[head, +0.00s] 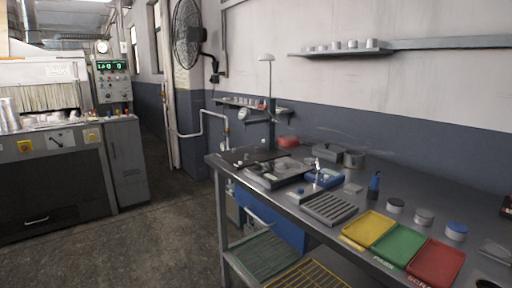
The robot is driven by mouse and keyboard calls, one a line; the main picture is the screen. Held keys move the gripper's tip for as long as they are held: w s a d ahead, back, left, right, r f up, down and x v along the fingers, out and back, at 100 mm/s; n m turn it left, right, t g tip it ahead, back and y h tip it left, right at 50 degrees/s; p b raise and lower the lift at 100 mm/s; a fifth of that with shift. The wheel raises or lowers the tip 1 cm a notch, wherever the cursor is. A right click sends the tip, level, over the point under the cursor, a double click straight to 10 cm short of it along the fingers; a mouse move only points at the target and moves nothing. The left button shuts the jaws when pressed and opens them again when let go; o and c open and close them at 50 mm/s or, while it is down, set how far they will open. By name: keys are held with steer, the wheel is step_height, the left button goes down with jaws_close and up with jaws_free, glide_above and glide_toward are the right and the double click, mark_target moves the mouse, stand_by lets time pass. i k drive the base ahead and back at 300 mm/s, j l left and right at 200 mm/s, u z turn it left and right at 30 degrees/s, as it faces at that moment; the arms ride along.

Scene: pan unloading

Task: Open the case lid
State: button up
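A metal workbench (378,182) runs along the wall on the right. A grey box (325,153) with a flat top stands at its back, beside a round metal tin (354,159). A wide, low grey case-like unit (264,178) lies nearer the bench's left end. I cannot tell for sure which of these is the case, or whether a lid is open or shut. My gripper is not in view.
Yellow (368,228), green (399,244) and red (436,263) trays line the bench's front edge, with a ribbed grey rack (329,208) to their left. A blue device (323,179) stands mid-bench. Open floor (160,233) lies left of the bench.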

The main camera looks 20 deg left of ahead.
mark_target(326, 148)
steer(key=u, duration=0.35)
steer(key=z, duration=0.35)
steer(key=i+j+z, duration=0.25)
steer(key=j+z, duration=0.2)
steer(key=i+j+z, duration=0.25)
steer(key=j, duration=0.15)
steer(key=k+l, duration=0.05)
steer(key=k, duration=0.05)
